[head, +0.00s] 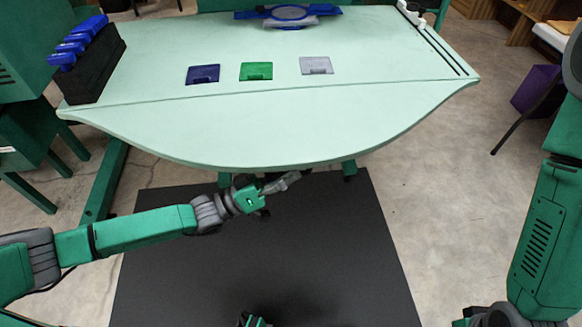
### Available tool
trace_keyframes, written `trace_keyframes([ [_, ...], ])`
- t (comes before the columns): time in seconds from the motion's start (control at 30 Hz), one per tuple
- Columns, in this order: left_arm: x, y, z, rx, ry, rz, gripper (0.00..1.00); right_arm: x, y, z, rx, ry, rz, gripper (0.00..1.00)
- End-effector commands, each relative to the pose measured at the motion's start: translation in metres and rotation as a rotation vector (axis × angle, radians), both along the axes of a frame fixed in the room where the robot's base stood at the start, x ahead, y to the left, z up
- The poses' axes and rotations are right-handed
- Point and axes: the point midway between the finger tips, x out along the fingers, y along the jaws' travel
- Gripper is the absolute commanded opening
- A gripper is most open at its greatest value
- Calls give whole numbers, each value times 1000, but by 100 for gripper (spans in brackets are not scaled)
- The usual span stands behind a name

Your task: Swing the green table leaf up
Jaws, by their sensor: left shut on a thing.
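The green table leaf (250,135) is the pale green, curved front part of the table, beyond a straight seam. It looks about level with the fixed table top (400,55). My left gripper (290,179) is at the leaf's front edge, near its middle and slightly below it. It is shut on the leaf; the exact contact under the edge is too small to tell. My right arm stands at the right. A small green and black part, likely my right gripper (252,320), shows at the bottom edge, mostly cut off.
A blue tile (203,74), a green tile (256,71) and a grey tile (316,65) lie behind the seam. A black rack (95,65) with blue-topped items stands at left. A blue device (287,14) is at the back. A dark mat (330,250) lies below; the leaf's surface is clear.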

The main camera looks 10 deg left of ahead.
Motion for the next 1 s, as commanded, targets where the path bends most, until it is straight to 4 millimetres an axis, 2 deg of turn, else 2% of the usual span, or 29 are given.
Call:
trace_keyframes([
  [0.03, -6, -4, 12, -14, 17, -11, 0, 0, 0, 13, 0, 0, 0, 40],
  [0.3, -8, -4, 24, -39, 91, -9, 0, 0, 0, 31, 0, 0, 0, 40],
  [0.83, -7, -4, 27, -44, 104, -8, 0, 0, 0, 33, 0, 1, 0, 40],
  [0.87, -7, -4, 27, -44, 104, -8, 21, 0, 0, 33, 0, 1, -1, 40],
  [0.9, -7, -4, 27, -44, 103, -7, 31, 0, 0, 33, 0, 1, 0, 40],
  [1.0, -6, -3, 26, -42, 105, -5, 31, 0, 0, 33, 0, 1, 0, 40],
])
